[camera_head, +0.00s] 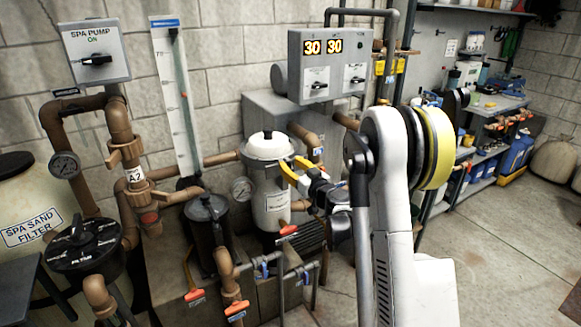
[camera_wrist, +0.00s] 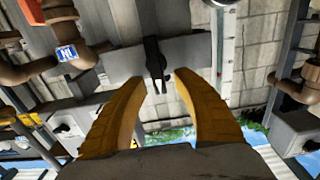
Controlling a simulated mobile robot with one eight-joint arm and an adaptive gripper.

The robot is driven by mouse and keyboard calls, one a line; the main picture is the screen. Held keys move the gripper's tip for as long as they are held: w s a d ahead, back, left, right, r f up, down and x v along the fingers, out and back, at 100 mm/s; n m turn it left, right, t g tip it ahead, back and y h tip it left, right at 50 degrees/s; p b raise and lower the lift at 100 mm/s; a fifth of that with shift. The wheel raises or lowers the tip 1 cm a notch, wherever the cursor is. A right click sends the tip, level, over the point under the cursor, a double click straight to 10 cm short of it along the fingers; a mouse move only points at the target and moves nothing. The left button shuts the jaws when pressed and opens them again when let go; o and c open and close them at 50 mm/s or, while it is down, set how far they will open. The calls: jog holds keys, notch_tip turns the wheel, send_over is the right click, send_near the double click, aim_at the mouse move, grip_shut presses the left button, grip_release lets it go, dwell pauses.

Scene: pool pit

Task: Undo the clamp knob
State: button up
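A white filter canister (camera_head: 270,206) with a domed lid (camera_head: 268,146) stands in the middle of the head view. My gripper (camera_head: 289,172), with yellow fingers, is at the right side of the canister just under the lid. In the wrist view the two fingers of my gripper (camera_wrist: 160,80) are apart with nothing held. A black knob-like part (camera_wrist: 154,58), which looks like the clamp knob, sits against a grey band (camera_wrist: 110,66) ahead of the fingertips. Its lower end appears between the tips; I cannot tell whether they touch. The knob is not clear in the head view.
A dark strainer pot (camera_head: 207,215) and red-handled valves (camera_head: 237,307) are left of and below the canister. A grey control box (camera_head: 320,66) hangs above. Open floor (camera_head: 500,245) lies at right.

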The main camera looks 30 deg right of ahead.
grip_shut()
jog(key=shift+a+n, duration=0.1)
jog(key=shift+n, duration=0.2)
